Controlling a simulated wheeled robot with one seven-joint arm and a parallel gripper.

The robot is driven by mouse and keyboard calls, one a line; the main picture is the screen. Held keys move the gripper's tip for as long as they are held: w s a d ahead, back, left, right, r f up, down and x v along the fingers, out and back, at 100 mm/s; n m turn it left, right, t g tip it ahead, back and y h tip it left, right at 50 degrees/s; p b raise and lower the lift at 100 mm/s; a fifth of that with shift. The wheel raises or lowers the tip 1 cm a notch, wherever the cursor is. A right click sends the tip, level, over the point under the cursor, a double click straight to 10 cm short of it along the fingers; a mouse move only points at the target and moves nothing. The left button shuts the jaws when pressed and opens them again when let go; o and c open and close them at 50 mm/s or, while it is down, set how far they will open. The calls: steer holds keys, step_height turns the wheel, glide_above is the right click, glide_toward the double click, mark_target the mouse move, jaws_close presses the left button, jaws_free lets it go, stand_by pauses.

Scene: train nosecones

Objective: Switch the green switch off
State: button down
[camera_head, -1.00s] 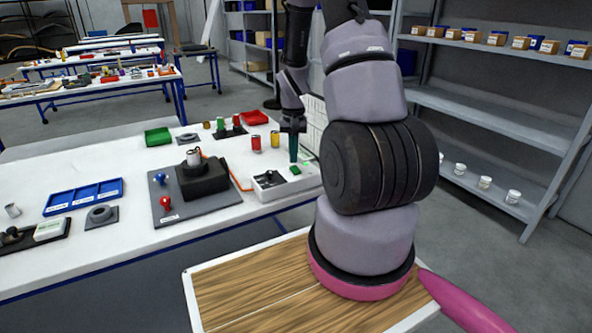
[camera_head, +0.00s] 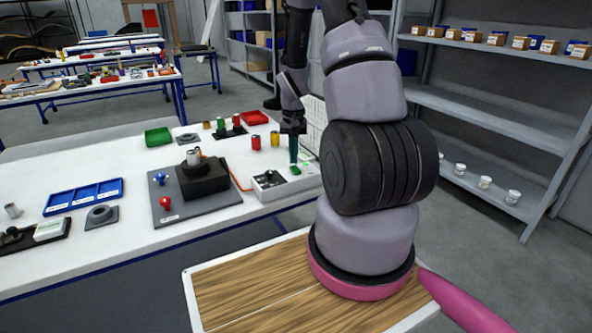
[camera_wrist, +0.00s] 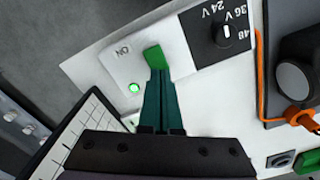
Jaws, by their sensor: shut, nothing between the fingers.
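The green switch (camera_wrist: 155,57) is a small rocker on a white control box (camera_wrist: 118,68), beside the printed word ON. A green lamp (camera_wrist: 134,88) on the box is lit. In the head view the switch (camera_head: 295,170) shows on the box (camera_head: 272,192) at the table's right end. My gripper (camera_wrist: 157,72) is shut and empty, pointing down. Its fingertips are right at the switch's near edge; I cannot tell if they touch it. In the head view my gripper (camera_head: 294,160) is just above the switch.
A black voltage knob panel (camera_wrist: 222,35) is on the same box. An orange cable (camera_wrist: 262,90) runs beside it. A grey plate with a black block (camera_head: 204,178) stands to the left. A white grid rack (camera_head: 312,125) is close behind my gripper.

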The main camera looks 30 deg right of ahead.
steer(key=shift+f, duration=0.75)
steer(key=shift+r, duration=3.55)
step_height(320, 180, up, 18)
steer(key=t, duration=0.3)
glide_above(293, 167)
steer(key=s+a, duration=0.5)
steer(key=a, duration=0.1)
steer(key=s+a+r+n+t+y, duration=0.1)
steer(key=s+a+r+t+y, duration=0.1)
steer(key=s+a+r+t, duration=0.2)
steer(key=s+a+r, duration=0.3)
steer(key=s+r, duration=0.5)
steer(key=s, duration=0.2)
steer(key=shift+s+r, duration=0.15)
steer(key=shift+s, duration=0.15)
